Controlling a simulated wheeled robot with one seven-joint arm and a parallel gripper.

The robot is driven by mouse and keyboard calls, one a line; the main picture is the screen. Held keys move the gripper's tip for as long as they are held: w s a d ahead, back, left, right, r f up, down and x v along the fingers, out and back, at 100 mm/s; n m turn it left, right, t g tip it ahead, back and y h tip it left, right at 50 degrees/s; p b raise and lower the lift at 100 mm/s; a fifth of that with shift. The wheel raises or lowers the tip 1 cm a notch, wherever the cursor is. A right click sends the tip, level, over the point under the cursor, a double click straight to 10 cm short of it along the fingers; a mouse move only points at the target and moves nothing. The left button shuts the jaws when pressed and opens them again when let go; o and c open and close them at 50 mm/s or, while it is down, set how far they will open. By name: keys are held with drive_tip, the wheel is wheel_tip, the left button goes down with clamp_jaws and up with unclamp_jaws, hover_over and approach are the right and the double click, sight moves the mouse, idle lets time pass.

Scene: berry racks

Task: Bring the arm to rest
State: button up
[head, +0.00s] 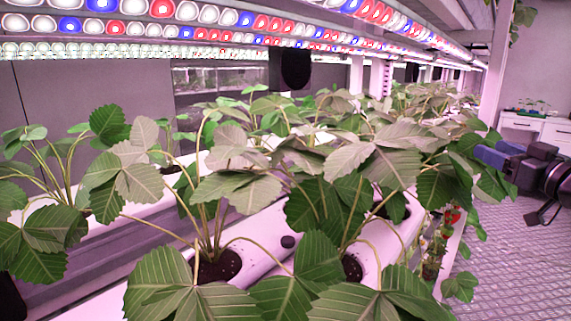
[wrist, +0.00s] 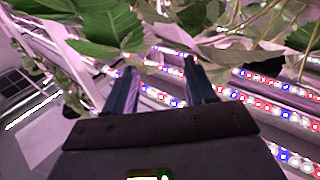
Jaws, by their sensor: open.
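My gripper (head: 488,152) is at the right of the head view, beside the plant row and over the aisle side. Its blue-grey fingers point left toward the leaves, and leaves lie close to them in the picture. In the wrist view my gripper (wrist: 158,68) has its two fingers spread apart with nothing held between them. Green strawberry leaves (wrist: 105,30) hang across the top of the wrist view, near the fingertips. I cannot tell whether they touch. The rest of my arm runs out of the head view at the right edge.
Strawberry plants (head: 340,165) fill white gutters (head: 265,230). Red berries (head: 452,216) hang at the aisle side. Light bars (head: 250,20) run overhead. The grated aisle floor (head: 505,250) is clear at right. A white cabinet (head: 555,132) stands behind.

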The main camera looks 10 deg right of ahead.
drive_tip(key=s+a+f+m+g+h, duration=0.1)
drive_tip(key=s+a+f+m+h, duration=0.15)
drive_tip(key=s+f, duration=0.4)
drive_tip(key=s+a+f+m+g+h, duration=0.1)
drive_tip(key=s+a+f, duration=0.25)
drive_tip(key=f, duration=0.55)
drive_tip(key=s+a+f+m+g+h, duration=0.15)
drive_tip(key=s+a+f, duration=0.25)
drive_tip(key=f, duration=0.4)
drive_tip(key=s+a+f, duration=0.3)
drive_tip(key=s+a, duration=0.2)
drive_tip(key=s, duration=0.1)
drive_tip(key=s+a+f, duration=0.3)
drive_tip(key=s+a, duration=0.3)
drive_tip(key=s+a+r+n+y+p, duration=0.1)
drive_tip(key=s+a+r, duration=0.1)
drive_tip(key=s, duration=0.5)
drive_tip(key=s+a+r+n+y, duration=0.1)
drive_tip(key=s+a+r, duration=0.2)
drive_tip(key=s, duration=0.4)
drive_tip(key=s+a+r+n+y+p, duration=0.1)
drive_tip(key=s+a+r+y, duration=0.1)
drive_tip(key=s+a, duration=0.3)
drive_tip(key=shift+s+r+g+p, duration=0.35)
drive_tip(key=shift+s+r, duration=0.15)
drive_tip(key=shift+s, duration=0.55)
